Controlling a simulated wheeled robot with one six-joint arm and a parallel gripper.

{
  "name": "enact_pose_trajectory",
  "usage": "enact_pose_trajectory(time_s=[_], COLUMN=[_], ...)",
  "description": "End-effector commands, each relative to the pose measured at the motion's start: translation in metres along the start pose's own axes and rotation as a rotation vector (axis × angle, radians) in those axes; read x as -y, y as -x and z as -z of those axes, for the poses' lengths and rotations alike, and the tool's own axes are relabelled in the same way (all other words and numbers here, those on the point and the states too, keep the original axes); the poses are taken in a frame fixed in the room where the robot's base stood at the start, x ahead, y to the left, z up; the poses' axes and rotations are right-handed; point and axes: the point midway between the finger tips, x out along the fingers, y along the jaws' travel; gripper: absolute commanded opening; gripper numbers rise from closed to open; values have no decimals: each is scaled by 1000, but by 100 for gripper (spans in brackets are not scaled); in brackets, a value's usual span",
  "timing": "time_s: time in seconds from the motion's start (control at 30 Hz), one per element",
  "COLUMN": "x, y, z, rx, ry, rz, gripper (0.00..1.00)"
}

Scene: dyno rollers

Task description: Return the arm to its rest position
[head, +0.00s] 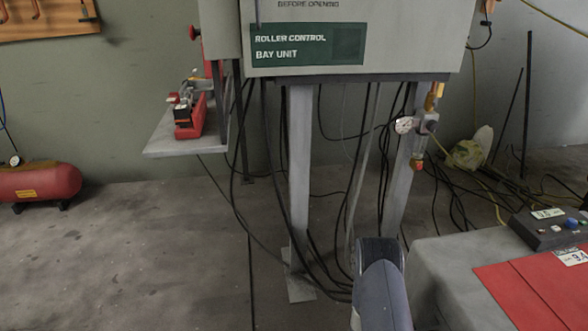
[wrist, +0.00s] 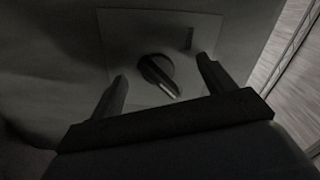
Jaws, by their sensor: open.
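My gripper (wrist: 162,68) shows in the wrist view with its two dark fingers spread apart and nothing held between them. A dark rotary knob (wrist: 158,74) with a pale pointer mark appears between and beyond the fingers, on a light square plate (wrist: 208,32). I cannot tell from this view whether the fingers touch the plate. In the head view, part of my arm (head: 382,290) rises from the bottom edge, right of centre. My gripper does not show in the head view.
A grey cabinet (head: 400,40) labelled roller control bay unit stands on legs ahead, with cables hanging below. A gauge and valve (head: 420,128) hang at its right. A grey bench (head: 450,262) with a red mat (head: 535,290) is at right. Floor at left is clear before a red tank (head: 40,182).

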Motion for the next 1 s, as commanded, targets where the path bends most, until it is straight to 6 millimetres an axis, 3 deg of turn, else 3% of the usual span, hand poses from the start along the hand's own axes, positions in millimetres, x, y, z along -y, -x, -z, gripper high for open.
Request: enact_pose_trajectory(time_s=[0.5,1.0], x=[0,-2], y=[0,0], z=[-1,-1], rx=[0,0], ry=[375,439], rz=[0,0], gripper=[77,77])
